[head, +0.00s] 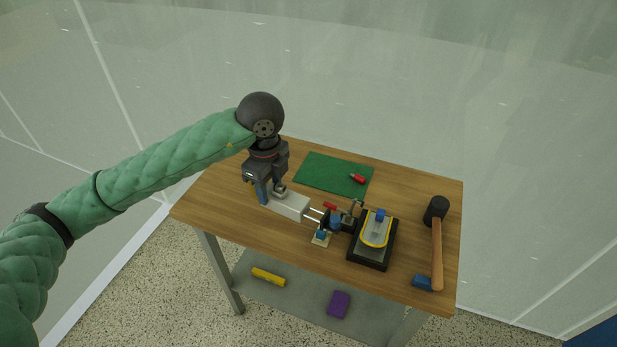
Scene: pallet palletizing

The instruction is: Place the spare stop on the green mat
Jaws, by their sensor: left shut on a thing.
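My left gripper (326,217) reaches in from the left, low over the middle of the table, its white body lying near level. Its dark jaws are shut on a small blue piece (336,222), partly hidden, which looks like the spare stop. The green mat (316,172) lies flat at the table's back, behind the gripper. A small red object (357,179) rests on the mat's right part; the rest of it looks bare. My right gripper is out of view.
Right of the jaws stands a black fixture (368,257) with a yellow-edged plate and blue block. A teal piece (321,235) sits on a pale pad just below the jaws. A mallet (437,245) and blue block (422,283) lie at right. The front left tabletop is clear.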

